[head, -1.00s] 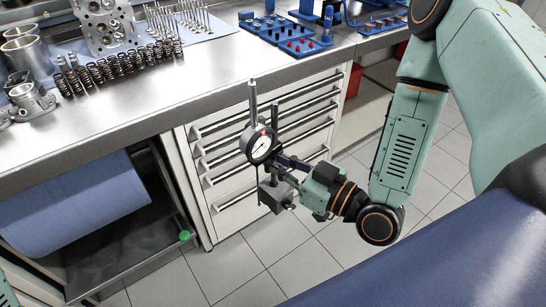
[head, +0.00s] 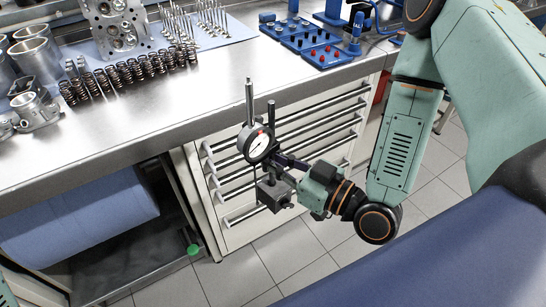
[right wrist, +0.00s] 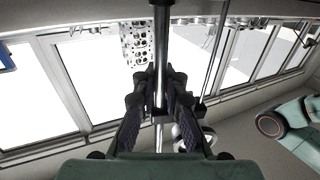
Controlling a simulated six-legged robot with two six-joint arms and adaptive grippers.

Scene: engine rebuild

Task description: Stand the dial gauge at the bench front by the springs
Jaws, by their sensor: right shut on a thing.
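The dial gauge (head: 257,144), a round white face on a stand with upright rods and a dark block base (head: 273,193), is held upright in front of the bench's drawers. My right gripper (head: 285,165) is shut on the gauge's stand. In the right wrist view the fingers (right wrist: 160,100) close around the shiny post (right wrist: 161,55). The base hangs in the air, below the level of the bench top. The springs (head: 130,75) stand in rows on the bench top (head: 150,115), up and left of the gauge. My left gripper is not in view.
A cylinder head (head: 117,25) and valves (head: 200,18) lie behind the springs, and metal cylinders (head: 35,60) stand at the left. A blue tray of small parts (head: 305,42) is at the back right. The bench front strip before the springs is clear.

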